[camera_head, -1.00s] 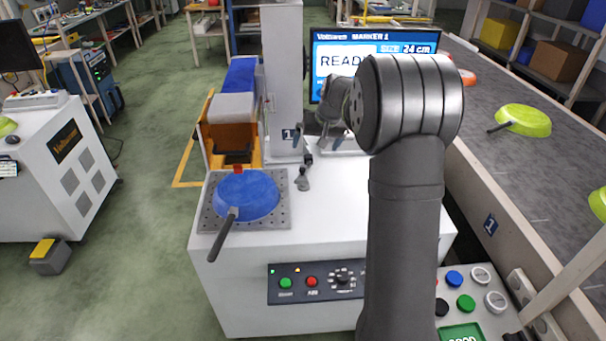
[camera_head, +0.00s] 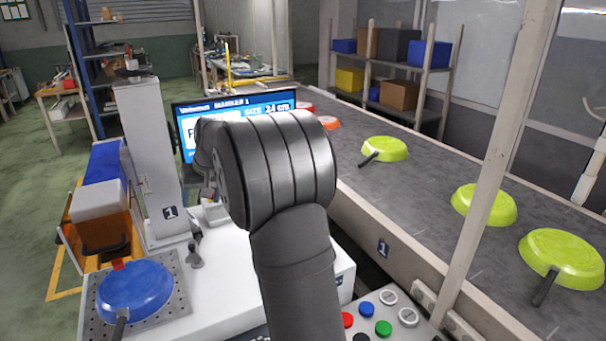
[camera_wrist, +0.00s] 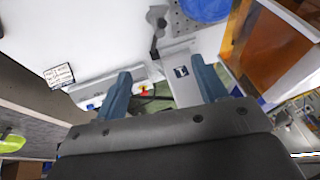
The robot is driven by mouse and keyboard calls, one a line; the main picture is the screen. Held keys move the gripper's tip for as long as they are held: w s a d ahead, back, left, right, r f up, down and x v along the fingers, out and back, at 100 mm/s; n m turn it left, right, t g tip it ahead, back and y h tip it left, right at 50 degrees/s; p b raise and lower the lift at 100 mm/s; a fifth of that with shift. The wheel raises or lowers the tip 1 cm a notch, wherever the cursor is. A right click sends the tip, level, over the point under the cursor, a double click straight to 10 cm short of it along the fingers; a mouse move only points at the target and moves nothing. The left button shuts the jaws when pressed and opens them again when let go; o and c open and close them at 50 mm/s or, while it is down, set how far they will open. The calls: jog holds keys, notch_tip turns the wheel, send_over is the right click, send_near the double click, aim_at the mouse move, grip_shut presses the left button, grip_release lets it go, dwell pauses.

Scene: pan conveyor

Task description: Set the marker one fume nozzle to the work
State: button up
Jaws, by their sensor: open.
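A small grey nozzle (camera_head: 195,256) on a dark stem, which looks like the fume nozzle, is at the white marker one bench, beside the perforated plate (camera_head: 180,290). It also shows at the top of the wrist view (camera_wrist: 156,17). A blue pan (camera_head: 135,288) lies upside down on the plate, its dark handle toward the front. My gripper (camera_wrist: 162,84) is open, its two blue-grey fingers apart with nothing held between them. The nozzle is beyond the fingertips, apart from them. In the head view my arm hides most of the gripper.
The marker column (camera_head: 150,150) carries a "1" label. The screen (camera_head: 235,110) is partly hidden by my arm. A conveyor (camera_head: 420,220) on the right carries several green pans. A button panel (camera_head: 380,318) is at the front. An orange guard (camera_wrist: 268,50) stands right in the wrist view.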

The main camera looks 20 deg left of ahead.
jog(key=shift+f, duration=0.25)
jog(key=c, duration=0.7)
jog(key=f+m+g, duration=0.1)
jog(key=f+m, duration=0.1)
jog(key=d+f+m+g+y, duration=0.1)
jog(key=f, duration=0.2)
jog(key=f+m+g, duration=0.1)
jog(key=f+m, duration=0.1)
jog(key=shift+s+d+f+m+y, duration=0.25)
jog(key=shift+s+f+m+y, duration=0.05)
jog(key=shift+s+f, duration=0.05)
grip_shut()
jog(key=w+d+f+m+y, duration=0.2)
jog(key=d+f+m+y, duration=0.1)
jog(key=m, duration=0.7)
jog(key=w+d+f+m+y, duration=0.3)
jog(key=f+m+y, duration=0.3)
jog(key=m, duration=0.4)
jog(key=shift+w+d+f, duration=0.15)
jog(key=shift+w+f, duration=0.15)
jog(key=shift+f, duration=0.4)
